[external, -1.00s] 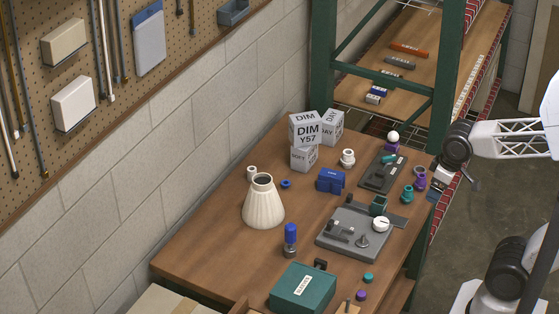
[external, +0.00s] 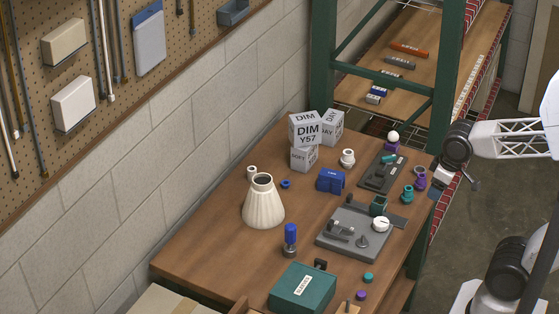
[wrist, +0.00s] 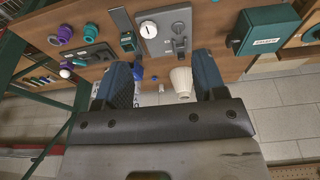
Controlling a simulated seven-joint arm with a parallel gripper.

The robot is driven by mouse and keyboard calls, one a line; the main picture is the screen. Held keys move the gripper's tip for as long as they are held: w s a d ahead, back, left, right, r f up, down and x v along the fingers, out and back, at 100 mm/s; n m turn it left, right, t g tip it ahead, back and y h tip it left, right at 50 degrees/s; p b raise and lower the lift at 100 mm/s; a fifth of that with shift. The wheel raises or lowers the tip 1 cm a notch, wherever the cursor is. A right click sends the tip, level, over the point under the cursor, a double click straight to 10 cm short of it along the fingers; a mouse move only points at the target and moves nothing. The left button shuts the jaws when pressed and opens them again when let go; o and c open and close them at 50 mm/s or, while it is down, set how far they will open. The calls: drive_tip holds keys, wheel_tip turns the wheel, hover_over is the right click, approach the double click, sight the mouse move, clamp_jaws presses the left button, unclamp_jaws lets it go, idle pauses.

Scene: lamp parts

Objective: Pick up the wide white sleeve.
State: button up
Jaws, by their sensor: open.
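A short, wide white sleeve (external: 347,159) stands on the wooden table in the external view, behind the blue block and right of the stacked cubes. I cannot make it out in the wrist view, where my left finger may cover it. A smaller white piece (external: 252,173) stands behind the ribbed white shade (external: 263,204). The shade also shows between my fingers in the wrist view (wrist: 182,84). My gripper (wrist: 164,80) is open and empty, its blue fingers wide apart. In the external view my gripper (external: 437,193) hangs by the table's right edge, apart from the sleeve.
Green shelf posts (external: 446,75) rise behind the table.

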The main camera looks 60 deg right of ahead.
drive_tip(key=w+d+r+m, duration=0.1)
drive_tip(key=w+r+m, duration=0.1)
drive_tip(key=w, duration=0.6)
drive_tip(key=w+r+m, duration=0.2)
drive_tip(key=w+m, duration=0.1)
drive_tip(key=w, duration=0.5)
drive_tip(key=m+g, duration=0.3)
drive_tip(key=m, duration=1.2)
hover_over(252, 168)
drive_tip(key=f, duration=2.4)
drive_tip(key=shift+s+a, duration=0.2)
drive_tip(key=shift+s, duration=0.2)
drive_tip(key=shift+w+d+f+m, duration=0.1)
drive_tip(key=shift+w+f+m, duration=0.2)
drive_tip(key=shift+w+f, duration=0.1)
drive_tip(key=shift+f, duration=0.15)
